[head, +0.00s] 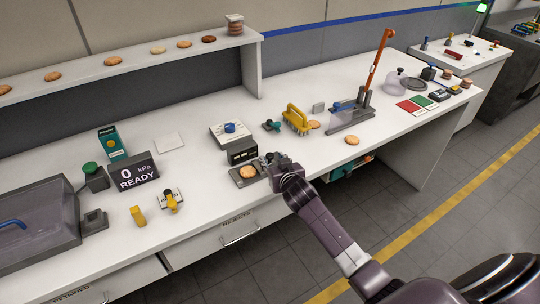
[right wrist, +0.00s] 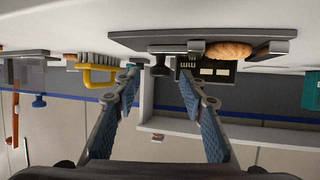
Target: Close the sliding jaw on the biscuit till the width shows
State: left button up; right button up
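The biscuit (head: 247,172) lies flat on the gauge's dark base plate (head: 236,183), below a black display box (head: 242,154). The display's reading is too small to make out. In the upside-down right wrist view the biscuit (right wrist: 230,52) sits between two grey jaw pieces; the sliding jaw (right wrist: 196,46) is close beside it, and I cannot tell whether they touch. A dark knob (right wrist: 160,68) shows between the fingertips. My right gripper (head: 269,160) is at the gauge's right end; its fingers (right wrist: 160,73) are apart, with visible space around the knob. My left gripper is not in view.
A white dial box (head: 230,132) stands behind the gauge. A yellow-handled tool (head: 296,119) and a loose biscuit (head: 352,140) are to the right. The bench front edge is close.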

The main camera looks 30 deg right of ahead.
aim_at(271, 157)
jog(key=shift+x, duration=2.1)
